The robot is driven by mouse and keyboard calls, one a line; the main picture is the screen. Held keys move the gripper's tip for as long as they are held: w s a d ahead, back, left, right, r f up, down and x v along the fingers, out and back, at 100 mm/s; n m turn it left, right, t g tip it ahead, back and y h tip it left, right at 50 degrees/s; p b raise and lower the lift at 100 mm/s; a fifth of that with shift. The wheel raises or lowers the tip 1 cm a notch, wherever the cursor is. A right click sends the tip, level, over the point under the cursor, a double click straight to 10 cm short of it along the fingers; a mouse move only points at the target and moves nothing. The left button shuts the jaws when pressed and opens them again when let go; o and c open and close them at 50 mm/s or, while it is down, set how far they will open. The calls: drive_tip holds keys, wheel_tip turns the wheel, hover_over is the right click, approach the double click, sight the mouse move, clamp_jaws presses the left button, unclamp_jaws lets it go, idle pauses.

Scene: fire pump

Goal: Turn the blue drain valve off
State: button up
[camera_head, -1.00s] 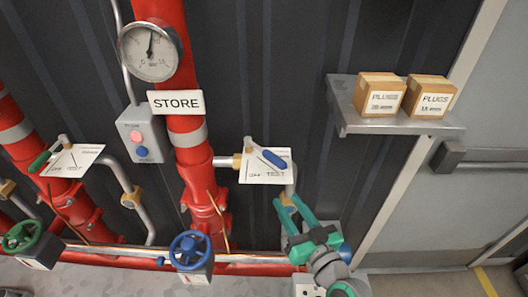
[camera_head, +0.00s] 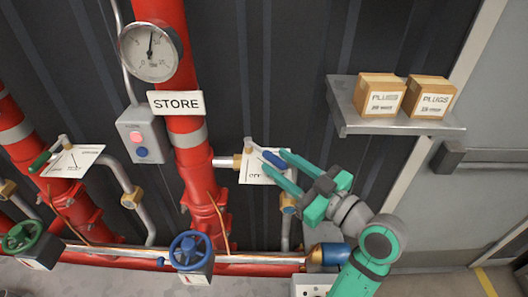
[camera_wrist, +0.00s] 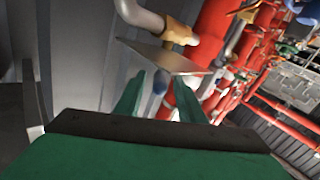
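A blue-handled lever (camera_head: 273,160) sits on a white plate (camera_head: 250,172) with OFF lettering, right of the STORE pipe. The lever points to the right, over the plate's TEST side. My gripper (camera_head: 275,161) is open, with its two teal fingers on either side of the blue handle. In the wrist view, a blue end (camera_wrist: 160,83) shows between the fingertips (camera_wrist: 160,95), below the tilted plate. I cannot tell if the fingers touch the handle. The fingers and gripper body hide part of the plate. A blue handwheel (camera_head: 190,250) stands lower left.
The red STORE pipe (camera_head: 188,130) carries a gauge (camera_head: 150,50); a button box (camera_head: 142,135) is beside it. A shelf (camera_head: 395,122) with two PLUGS boxes is upper right. A green-handled lever (camera_head: 40,162) and green handwheel (camera_head: 22,238) are at left.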

sight(265, 153)
drive_tip(key=shift+x, duration=2.95)
clamp_jaws()
